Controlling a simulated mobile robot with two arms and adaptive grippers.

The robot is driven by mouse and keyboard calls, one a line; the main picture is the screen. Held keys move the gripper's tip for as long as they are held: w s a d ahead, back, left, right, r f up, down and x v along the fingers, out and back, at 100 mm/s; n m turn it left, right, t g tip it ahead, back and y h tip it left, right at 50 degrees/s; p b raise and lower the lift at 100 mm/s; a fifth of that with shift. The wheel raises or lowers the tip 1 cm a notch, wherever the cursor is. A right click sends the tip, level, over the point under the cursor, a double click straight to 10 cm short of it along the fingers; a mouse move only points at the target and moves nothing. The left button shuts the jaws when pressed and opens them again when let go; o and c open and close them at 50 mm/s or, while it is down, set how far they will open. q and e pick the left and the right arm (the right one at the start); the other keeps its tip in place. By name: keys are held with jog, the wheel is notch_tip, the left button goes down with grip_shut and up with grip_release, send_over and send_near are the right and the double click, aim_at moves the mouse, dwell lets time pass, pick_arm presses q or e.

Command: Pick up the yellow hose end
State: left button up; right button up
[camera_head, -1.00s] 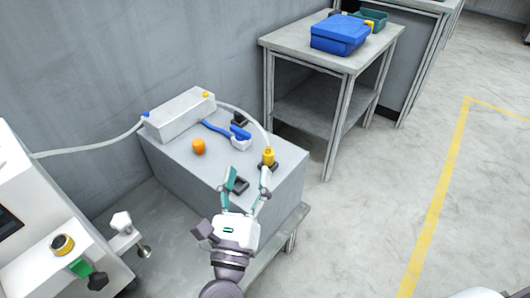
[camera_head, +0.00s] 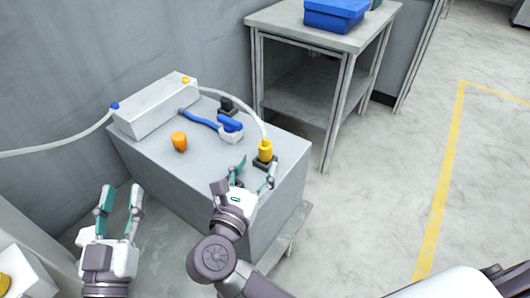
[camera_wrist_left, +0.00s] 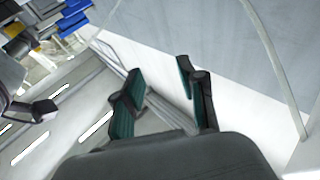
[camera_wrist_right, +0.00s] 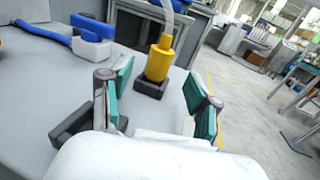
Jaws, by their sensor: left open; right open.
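The yellow hose end (camera_head: 265,150) stands upright in a small black holder near the right edge of the grey box top, with a pale hose rising from it. In the right wrist view the yellow hose end (camera_wrist_right: 159,61) shows ahead, between the fingers but beyond their tips. My right gripper (camera_head: 256,172) is open and empty just in front of it, low over the box. My left gripper (camera_head: 121,190) is open and empty at the left, beside the box and apart from it. The left wrist view shows the left fingers (camera_wrist_left: 160,80) with nothing between them.
The grey box (camera_head: 160,160) also carries an orange cap (camera_head: 179,142), a blue-handled brush (camera_head: 203,121) and a white unit (camera_head: 155,105) with blue and yellow ports. A table (camera_head: 285,22) with a blue bin (camera_head: 335,14) stands behind. Open floor lies right.

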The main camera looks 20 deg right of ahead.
aim_at(263, 154)
jog(key=shift+b+x, duration=0.35)
jog(key=shift+x, duration=2.7)
pick_arm(q)
jog(key=r+t, duration=0.1)
jog(key=s+r+h, duration=0.1)
jog(key=shift+d+r+t, duration=0.1)
jog(key=shift+r+t, duration=0.3)
pick_arm(e)
grip_shut()
